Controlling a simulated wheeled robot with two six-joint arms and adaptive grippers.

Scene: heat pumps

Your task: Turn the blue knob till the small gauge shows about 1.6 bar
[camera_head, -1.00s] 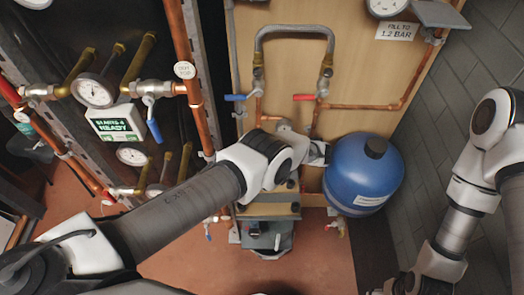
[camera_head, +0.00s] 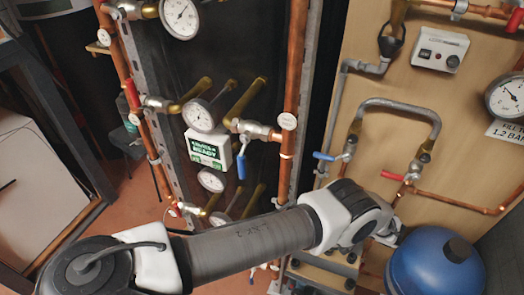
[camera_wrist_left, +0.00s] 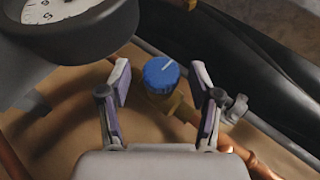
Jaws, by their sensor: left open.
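The blue knob (camera_wrist_left: 161,74) with a white pointer line sits on a brass fitting in the left wrist view. My left gripper (camera_wrist_left: 162,84) is open, with one finger on each side of the knob; gaps show between them and it. In the head view the knob is hidden, and my left wrist (camera_head: 352,215) reaches in front of the wooden panel. A round gauge (camera_wrist_left: 58,12) in a dark housing is cut off at the wrist view's top left; its reading cannot be told. My right gripper is not in view.
A large gauge (camera_head: 509,97) hangs at the right above a "1.2 BAR" label. Copper pipes, a grey hose loop (camera_head: 398,106), a blue-handled valve (camera_head: 325,156) and a red-handled valve (camera_head: 392,176) surround the panel. A blue tank (camera_head: 435,265) stands beside my left wrist.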

